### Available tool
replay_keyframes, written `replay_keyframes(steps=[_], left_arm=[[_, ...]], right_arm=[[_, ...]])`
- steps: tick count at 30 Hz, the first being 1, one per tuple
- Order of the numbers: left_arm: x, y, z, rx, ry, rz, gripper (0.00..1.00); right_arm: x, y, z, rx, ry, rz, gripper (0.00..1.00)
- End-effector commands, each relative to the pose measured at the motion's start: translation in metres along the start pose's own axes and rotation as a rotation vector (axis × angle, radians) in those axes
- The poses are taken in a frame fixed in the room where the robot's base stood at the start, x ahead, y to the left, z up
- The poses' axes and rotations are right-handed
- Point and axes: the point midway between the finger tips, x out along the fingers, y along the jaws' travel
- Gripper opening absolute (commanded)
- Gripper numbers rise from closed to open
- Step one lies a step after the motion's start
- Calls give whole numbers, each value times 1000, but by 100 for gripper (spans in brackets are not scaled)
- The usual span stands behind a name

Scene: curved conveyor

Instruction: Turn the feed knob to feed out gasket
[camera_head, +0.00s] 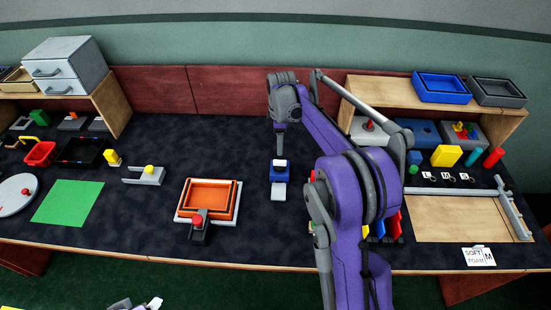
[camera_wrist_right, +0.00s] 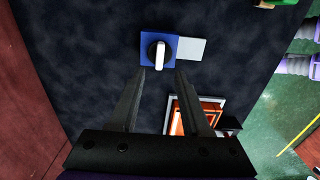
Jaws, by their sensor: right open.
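The feed knob is a white bar-shaped handle (camera_wrist_right: 160,54) on a blue block (camera_wrist_right: 147,45), with a light grey plate (camera_wrist_right: 191,49) beside it. In the head view the blue block (camera_head: 280,175) stands mid-table with its white knob (camera_head: 280,163) on top and the pale plate (camera_head: 279,191) in front. My right gripper (camera_wrist_right: 161,77) is open and empty; in the wrist view its fingertips lie just below the block, apart from the knob as far as I can tell. In the head view my right wrist is above and behind the block, and its fingers cannot be made out.
An orange tray (camera_head: 210,183) with a red-knobbed clamp (camera_head: 197,222) sits to the left front. A grey holder with a yellow piece (camera_head: 149,171) is farther left. A wooden shelf (camera_head: 380,91) stands at the back right. Dark tabletop around the blue block is clear.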

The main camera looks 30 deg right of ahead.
Motion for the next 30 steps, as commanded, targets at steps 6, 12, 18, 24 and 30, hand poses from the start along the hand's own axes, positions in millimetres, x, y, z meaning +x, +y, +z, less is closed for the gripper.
replay_keyframes(steps=[6,12,18,24,30], left_arm=[[2,0,2,0,-1,0,77],[2,0,2,0,-2,0,77],[2,0,2,0,-2,0,77],[2,0,2,0,-2,0,77],[2,0,2,0,-2,0,77]], right_arm=[[44,0,0,1,0,1,48],[71,0,0,1,0,1,48],[81,0,0,1,0,1,48],[81,0,0,1,0,1,48],[81,0,0,1,0,1,17]])
